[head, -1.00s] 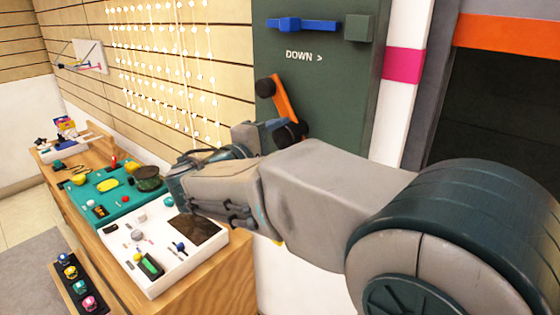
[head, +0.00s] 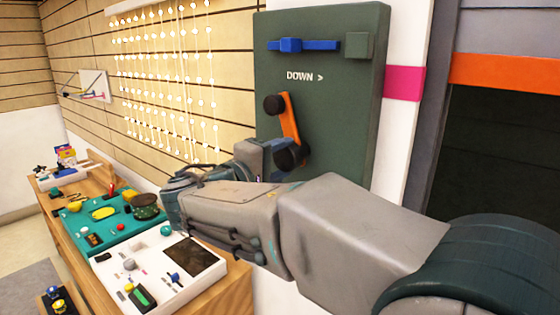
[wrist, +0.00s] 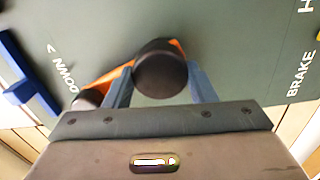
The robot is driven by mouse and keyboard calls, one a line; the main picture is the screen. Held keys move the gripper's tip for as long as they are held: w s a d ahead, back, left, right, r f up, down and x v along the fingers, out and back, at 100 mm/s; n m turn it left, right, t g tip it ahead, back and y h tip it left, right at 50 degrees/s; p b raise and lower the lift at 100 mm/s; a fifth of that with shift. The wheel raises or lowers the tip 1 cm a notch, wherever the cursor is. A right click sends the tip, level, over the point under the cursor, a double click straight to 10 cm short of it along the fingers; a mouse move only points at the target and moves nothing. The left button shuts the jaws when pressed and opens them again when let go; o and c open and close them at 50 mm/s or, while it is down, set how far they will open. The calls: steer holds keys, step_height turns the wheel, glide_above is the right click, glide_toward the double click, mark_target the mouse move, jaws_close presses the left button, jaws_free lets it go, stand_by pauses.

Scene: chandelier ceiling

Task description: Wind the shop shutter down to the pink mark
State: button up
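The crank is an orange arm (head: 289,122) on a dark green panel (head: 350,110), running from a black hub (head: 273,104) down to a black knob (head: 287,156). My gripper (head: 272,152) is at that knob. In the wrist view the knob (wrist: 160,68) sits between my two fingers (wrist: 160,85), which lie close against both its sides. The shutter (head: 495,150) is dark, with an orange bar (head: 505,72) across it. The pink mark (head: 404,83) is on the white post left of it. The bar is near the mark's height, slightly above its middle.
A blue slider (head: 305,46) and a grey-green block (head: 358,46) are above the "DOWN >" label. "BRAKE" lettering shows in the wrist view. A wooden bench (head: 225,295) at lower left carries a white tray (head: 205,278), a teal mat (head: 80,215) and small items.

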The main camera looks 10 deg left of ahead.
steer(key=o, duration=0.3)
steer(key=shift+o, duration=0.2)
steer(key=v, duration=1.4)
steer(key=shift+p, duration=0.3)
steer(key=shift+w, duration=0.1)
